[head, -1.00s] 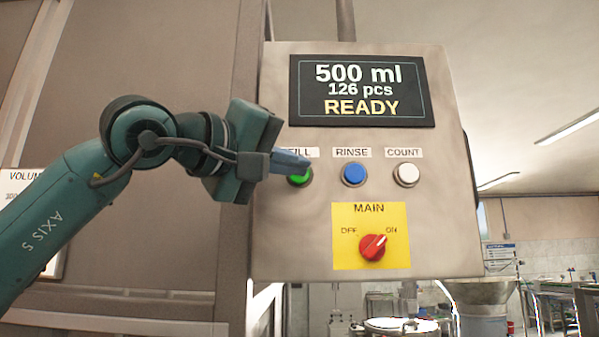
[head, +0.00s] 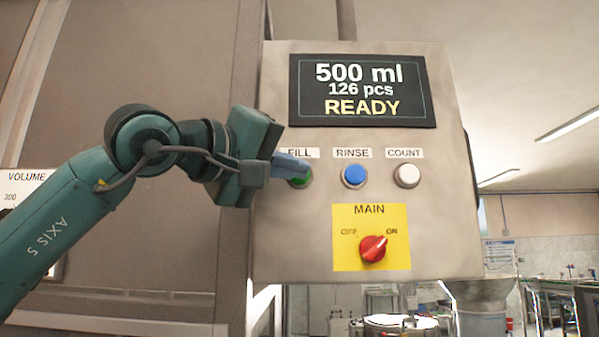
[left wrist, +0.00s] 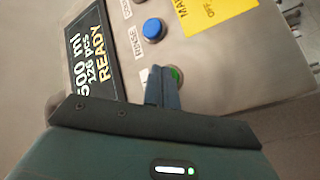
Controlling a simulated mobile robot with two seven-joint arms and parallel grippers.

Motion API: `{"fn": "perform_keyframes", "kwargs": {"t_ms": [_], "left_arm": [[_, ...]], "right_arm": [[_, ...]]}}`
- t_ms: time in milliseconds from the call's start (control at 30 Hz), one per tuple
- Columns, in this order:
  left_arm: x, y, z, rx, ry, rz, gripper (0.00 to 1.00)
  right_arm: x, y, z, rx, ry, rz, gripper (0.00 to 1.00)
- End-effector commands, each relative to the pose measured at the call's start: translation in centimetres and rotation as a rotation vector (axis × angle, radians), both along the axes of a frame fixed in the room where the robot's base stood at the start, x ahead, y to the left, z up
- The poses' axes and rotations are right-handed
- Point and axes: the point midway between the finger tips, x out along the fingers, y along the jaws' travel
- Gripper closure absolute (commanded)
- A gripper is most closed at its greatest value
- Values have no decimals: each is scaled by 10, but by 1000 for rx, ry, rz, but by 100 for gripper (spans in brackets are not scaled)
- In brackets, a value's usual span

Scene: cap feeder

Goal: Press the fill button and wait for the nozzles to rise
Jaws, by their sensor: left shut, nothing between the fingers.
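The green fill button (head: 301,181) sits under the FILL label (head: 300,153) at the left of the control panel (head: 300,250). My left gripper (head: 306,170) is shut and empty, with its fingertips in front of the button, covering its upper part. In the left wrist view the fingertips (left wrist: 163,72) lie beside the green button (left wrist: 176,75), which is partly hidden. I cannot tell whether they touch it. The display (head: 362,90) reads 500 ml, 126 pcs, READY. The nozzles and my right gripper are not in view.
A blue RINSE button (head: 354,175) and a white COUNT button (head: 406,175) are to the right of the fill button. The red MAIN knob (head: 373,248) on a yellow plate (head: 345,262) points toward ON. A VOLUME plate (head: 22,178) is partly behind my left arm.

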Motion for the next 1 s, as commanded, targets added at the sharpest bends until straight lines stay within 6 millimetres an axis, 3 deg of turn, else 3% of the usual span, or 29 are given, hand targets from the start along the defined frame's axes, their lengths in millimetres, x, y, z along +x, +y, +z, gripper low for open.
{"fn": "perform_keyframes", "kwargs": {"t_ms": [1000], "left_arm": [[7,1,-1,1,1,2,100]], "right_arm": [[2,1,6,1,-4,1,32]]}}
